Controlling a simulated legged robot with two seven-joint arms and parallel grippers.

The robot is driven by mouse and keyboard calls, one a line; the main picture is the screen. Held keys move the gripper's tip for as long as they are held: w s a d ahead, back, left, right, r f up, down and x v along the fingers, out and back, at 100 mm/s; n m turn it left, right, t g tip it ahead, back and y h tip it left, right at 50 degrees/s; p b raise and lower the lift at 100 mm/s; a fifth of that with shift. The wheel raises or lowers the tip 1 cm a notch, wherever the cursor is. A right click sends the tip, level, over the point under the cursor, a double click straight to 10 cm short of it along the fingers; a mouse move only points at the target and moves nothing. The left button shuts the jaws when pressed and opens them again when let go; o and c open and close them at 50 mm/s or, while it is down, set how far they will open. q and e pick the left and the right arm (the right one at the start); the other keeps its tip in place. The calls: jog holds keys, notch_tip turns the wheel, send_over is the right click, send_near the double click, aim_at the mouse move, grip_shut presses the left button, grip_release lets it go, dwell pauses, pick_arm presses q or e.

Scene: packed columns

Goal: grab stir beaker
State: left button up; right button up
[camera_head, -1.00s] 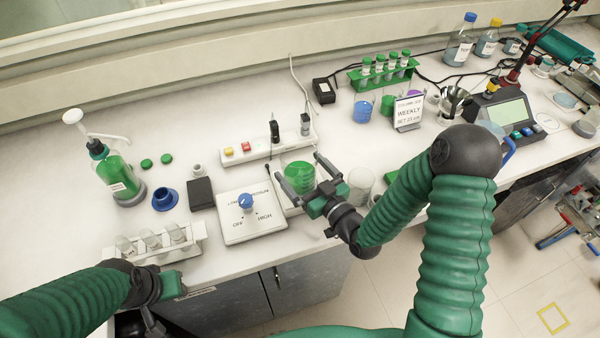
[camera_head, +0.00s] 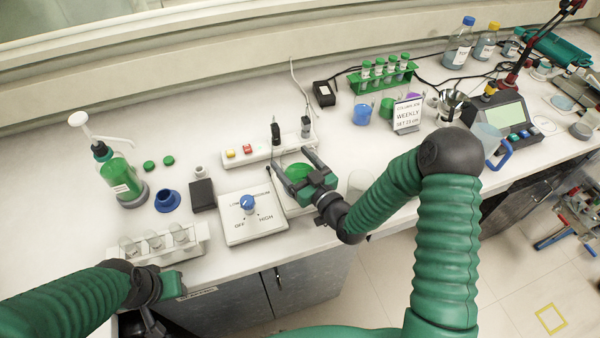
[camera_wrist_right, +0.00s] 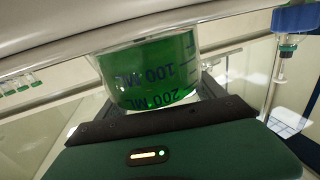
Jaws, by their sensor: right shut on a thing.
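The stir beaker (camera_head: 296,171), clear glass with green liquid, is at the middle of the bench, beside the white control box with the blue knob (camera_head: 249,203). My right gripper (camera_head: 299,172) is shut on it, one finger on each side, partly hiding it. In the right wrist view the beaker (camera_wrist_right: 155,75) fills the space in front of the gripper, its 100 ML and 200 ML marks upside down. Whether its base touches the surface below is hidden. My left gripper (camera_head: 172,283) is low at the left, near the bench's front edge; its fingers are not clear.
A power strip (camera_head: 262,150) lies just behind the beaker. An empty glass beaker (camera_head: 360,185) stands close to the right. A rack of vials (camera_head: 150,246) is at the front left, a green-filled bottle (camera_head: 122,180) behind it. A sign (camera_head: 407,115) stands farther right.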

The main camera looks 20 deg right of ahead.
jog(key=c, duration=0.4)
jog(key=shift+d, duration=0.1)
jog(key=shift+r, duration=0.1)
